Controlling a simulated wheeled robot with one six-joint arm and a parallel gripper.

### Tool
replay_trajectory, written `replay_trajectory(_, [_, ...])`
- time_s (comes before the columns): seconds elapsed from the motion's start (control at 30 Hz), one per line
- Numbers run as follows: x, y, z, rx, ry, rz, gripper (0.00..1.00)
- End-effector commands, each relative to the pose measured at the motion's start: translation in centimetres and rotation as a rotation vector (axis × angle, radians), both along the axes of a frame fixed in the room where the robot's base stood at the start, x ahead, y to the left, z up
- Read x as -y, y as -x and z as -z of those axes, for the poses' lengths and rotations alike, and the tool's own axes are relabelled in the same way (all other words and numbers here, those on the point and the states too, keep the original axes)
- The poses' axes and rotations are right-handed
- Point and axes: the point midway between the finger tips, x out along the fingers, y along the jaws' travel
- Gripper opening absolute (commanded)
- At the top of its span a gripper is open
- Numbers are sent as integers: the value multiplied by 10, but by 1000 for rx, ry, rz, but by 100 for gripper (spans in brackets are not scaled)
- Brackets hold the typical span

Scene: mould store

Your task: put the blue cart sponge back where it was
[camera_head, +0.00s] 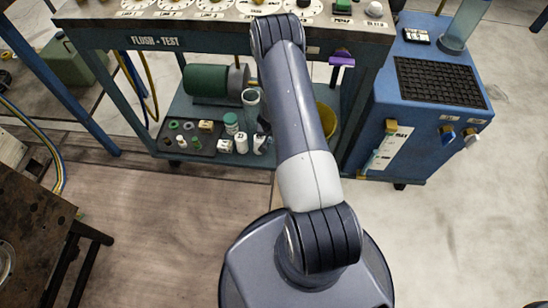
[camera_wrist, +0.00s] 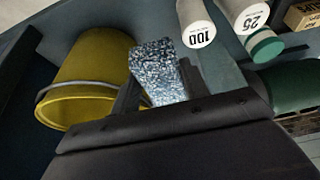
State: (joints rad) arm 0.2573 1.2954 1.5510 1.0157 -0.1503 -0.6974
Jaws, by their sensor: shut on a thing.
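A speckled blue-and-white sponge (camera_wrist: 158,72) is between the dark fingers of my gripper (camera_wrist: 160,88) in the wrist view, and the gripper is shut on it. A yellow bucket (camera_wrist: 88,72) is just left of the sponge there. The bucket also shows partly, at the right of my arm, in the head view (camera_head: 327,121). The flush-test cart (camera_head: 215,40) stands ahead in the head view, with a lower shelf (camera_head: 188,112). My arm reaches toward the cart and hides part of it. My gripper and the sponge are hidden in the head view.
In the wrist view, white cylinders marked 100 (camera_wrist: 199,33) and 25 (camera_wrist: 253,18) are close to the right of the sponge. A blue cabinet (camera_head: 420,120) stands right.

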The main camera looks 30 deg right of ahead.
Motion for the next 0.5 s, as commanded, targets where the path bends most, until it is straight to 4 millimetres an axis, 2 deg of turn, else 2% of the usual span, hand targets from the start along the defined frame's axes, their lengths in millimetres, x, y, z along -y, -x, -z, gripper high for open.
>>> replay_trajectory(0.03, [0, 0, 20, -1, 0, -1, 18])
replay_trajectory(0.3, [0, 0, 83, -1, 0, -1, 18])
replay_trajectory(0.4, [0, 0, 100, 0, 0, -1, 18])
replay_trajectory(0.5, [0, 0, 109, 0, 0, -1, 18])
